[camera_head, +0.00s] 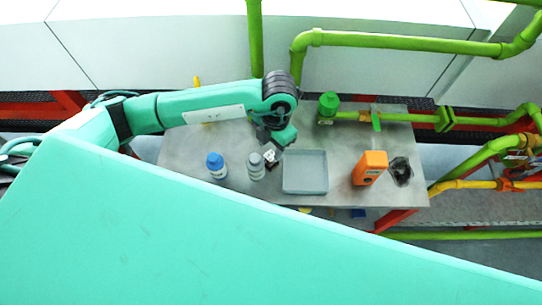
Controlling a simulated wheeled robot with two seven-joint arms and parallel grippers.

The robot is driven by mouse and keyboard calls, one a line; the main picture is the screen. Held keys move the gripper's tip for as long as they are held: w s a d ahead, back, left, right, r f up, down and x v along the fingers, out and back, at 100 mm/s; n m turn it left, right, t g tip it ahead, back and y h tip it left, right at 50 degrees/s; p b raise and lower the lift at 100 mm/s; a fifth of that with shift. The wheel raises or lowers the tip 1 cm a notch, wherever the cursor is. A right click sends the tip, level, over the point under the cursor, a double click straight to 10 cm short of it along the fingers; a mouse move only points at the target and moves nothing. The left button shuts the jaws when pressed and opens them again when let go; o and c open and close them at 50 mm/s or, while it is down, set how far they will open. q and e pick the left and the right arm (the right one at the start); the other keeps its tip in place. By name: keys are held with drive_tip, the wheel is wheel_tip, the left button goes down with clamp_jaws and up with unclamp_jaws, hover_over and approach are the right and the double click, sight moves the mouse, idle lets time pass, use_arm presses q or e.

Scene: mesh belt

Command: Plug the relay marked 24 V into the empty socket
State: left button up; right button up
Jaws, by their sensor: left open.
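My left gripper (274,149) points down over the grey metal table, just left of the grey tray. It is open. A small dark block with a pale marked face (269,156) is right at the fingertips, partly hidden by the gripper. It may be a relay, but its marking is too small to read. I cannot tell whether the fingers touch it. I cannot make out an empty socket. My right gripper is not in view.
On the table (345,140) stand a blue-capped bottle (216,166), a grey bottle (256,167) close to the gripper, an empty-looking grey tray (305,187), an orange meter (370,167) and a black item (400,171). Green pipes (400,42) run behind and right.

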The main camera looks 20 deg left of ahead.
sight(271, 156)
use_arm(q)
drive_tip(key=shift+s+f+p, duration=0.15)
drive_tip(key=shift+f+p, duration=0.35)
wheel_tip(271, 156, down, 4)
drive_tip(key=shift+s+f+p, duration=0.1)
drive_tip(key=shift+p, duration=0.9)
drive_tip(key=shift+f, duration=0.1)
drive_tip(key=c, duration=0.8)
drive_tip(key=shift+o, duration=0.2)
